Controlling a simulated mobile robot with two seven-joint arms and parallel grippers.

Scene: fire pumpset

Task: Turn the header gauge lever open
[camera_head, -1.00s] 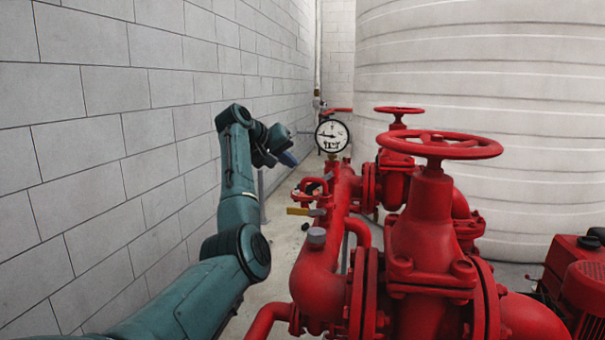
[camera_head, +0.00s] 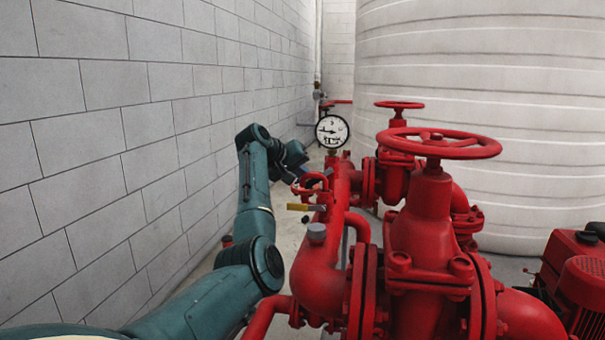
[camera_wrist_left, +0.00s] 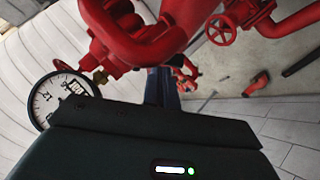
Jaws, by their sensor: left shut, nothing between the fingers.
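The round white pressure gauge (camera_head: 332,131) stands upright on the red header pipe (camera_head: 338,190); it also shows at the left of the wrist view (camera_wrist_left: 55,97), with a brass fitting (camera_wrist_left: 100,77) beside it. A small red handle (camera_head: 312,183) sits on the header's left side, below the gauge. A yellow lever (camera_head: 299,207) sticks out to the left just under it. I cannot tell for sure which handle is the gauge lever. My left gripper (camera_head: 322,175) is shut and empty, close by the small red handle; contact cannot be told. Its dark fingers show in the wrist view (camera_wrist_left: 160,85).
Large red handwheel valves (camera_head: 435,145) stand right of the header. A grey block wall (camera_head: 100,150) runs along the left, and a big white tank (camera_head: 480,90) is behind. A red motor (camera_head: 580,270) is at the right. Some floor is free between wall and pipes.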

